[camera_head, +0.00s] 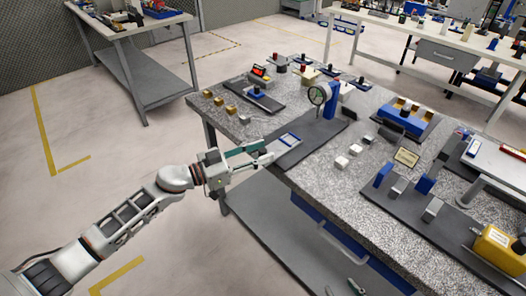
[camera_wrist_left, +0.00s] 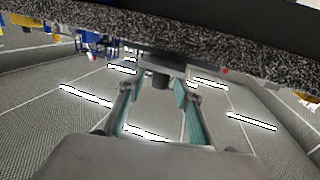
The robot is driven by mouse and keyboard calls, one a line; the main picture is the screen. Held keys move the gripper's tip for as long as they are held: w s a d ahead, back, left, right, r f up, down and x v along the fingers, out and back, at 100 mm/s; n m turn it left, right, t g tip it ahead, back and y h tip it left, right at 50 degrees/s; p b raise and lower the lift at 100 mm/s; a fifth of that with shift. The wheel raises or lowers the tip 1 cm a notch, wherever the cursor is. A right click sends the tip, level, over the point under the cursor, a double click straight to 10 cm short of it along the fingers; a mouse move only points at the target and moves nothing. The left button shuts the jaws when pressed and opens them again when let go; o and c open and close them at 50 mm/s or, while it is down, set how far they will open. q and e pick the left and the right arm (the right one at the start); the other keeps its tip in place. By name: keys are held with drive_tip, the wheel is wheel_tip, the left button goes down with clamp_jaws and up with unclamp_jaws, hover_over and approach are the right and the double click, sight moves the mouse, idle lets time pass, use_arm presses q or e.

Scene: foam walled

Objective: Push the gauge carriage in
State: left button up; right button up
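A dial gauge (camera_head: 317,95) on a blue stand (camera_head: 330,103) rises from a long dark plate (camera_head: 313,140) on the granite table. A low grey piece with blue edges (camera_head: 289,141), perhaps the carriage, lies at the plate's near left end. My left gripper (camera_head: 268,153) is at this end, over the table edge. In the left wrist view its teal fingers (camera_wrist_left: 158,92) are apart, with a short dark knob (camera_wrist_left: 158,80) showing between or just beyond their tips; I see no contact. My right gripper (camera_head: 343,289) shows only as fingertips at the bottom edge, apparently apart.
The granite table (camera_head: 365,185) also holds small white blocks (camera_head: 347,155), brass blocks (camera_head: 219,101), a blue fixture (camera_head: 402,122) and a yellow box (camera_head: 500,248). A lower shelf (camera_head: 262,225) lies beneath. The floor left of the table is clear.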

sight(284, 142)
use_arm(q)
drive_tip(key=shift+w+d, duration=0.25)
drive_tip(key=shift+d, duration=0.2)
clamp_jaws()
drive_tip(key=w+d, duration=0.6)
drive_tip(key=shift+w+d, duration=0.1)
drive_tip(key=shift+w, duration=0.15)
unclamp_jaws()
